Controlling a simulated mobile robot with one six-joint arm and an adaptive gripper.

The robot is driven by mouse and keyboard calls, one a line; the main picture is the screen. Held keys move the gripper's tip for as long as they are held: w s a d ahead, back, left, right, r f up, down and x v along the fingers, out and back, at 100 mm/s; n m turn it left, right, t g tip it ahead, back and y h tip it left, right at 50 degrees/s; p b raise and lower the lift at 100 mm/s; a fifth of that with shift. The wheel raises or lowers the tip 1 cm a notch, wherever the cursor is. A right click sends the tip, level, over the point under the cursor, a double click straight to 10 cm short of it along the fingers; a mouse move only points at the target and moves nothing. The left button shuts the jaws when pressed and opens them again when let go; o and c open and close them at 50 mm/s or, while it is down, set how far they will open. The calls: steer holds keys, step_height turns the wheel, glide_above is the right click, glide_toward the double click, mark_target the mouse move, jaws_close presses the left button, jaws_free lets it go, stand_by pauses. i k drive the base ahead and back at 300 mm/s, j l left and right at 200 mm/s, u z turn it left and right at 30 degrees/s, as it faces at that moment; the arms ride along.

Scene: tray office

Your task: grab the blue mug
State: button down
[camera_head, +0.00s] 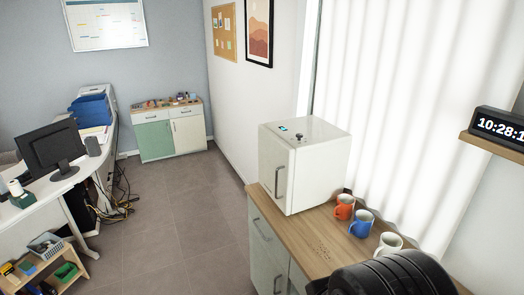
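The blue mug (361,223) stands upright on the wooden counter (318,232) at the right. An orange mug (344,207) stands behind it to the left, and a white mug (388,243) stands in front of it to the right. The three mugs form a slanting row close to the curtain side. The lower part of the white mug is partly hidden by a black ribbed shape at the bottom right. My gripper does not show in this view.
A white box-shaped cabinet (318,165) stands on the counter left of the mugs. A clock shelf (492,146) juts out at the right. A desk with a monitor (49,148) and a low shelf (40,262) stand left. The grey floor (180,215) between is clear.

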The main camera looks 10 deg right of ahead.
mark_target(359, 225)
steer(key=i+z, duration=0.2)
steer(key=z, duration=0.2)
steer(key=i+z, duration=0.2)
steer(key=z, duration=0.15)
steer(key=i+j+z, duration=0.15)
steer(key=z, duration=0.25)
steer(key=i+j+z, duration=0.15)
steer(key=z, duration=0.2)
steer(key=i, duration=0.1)
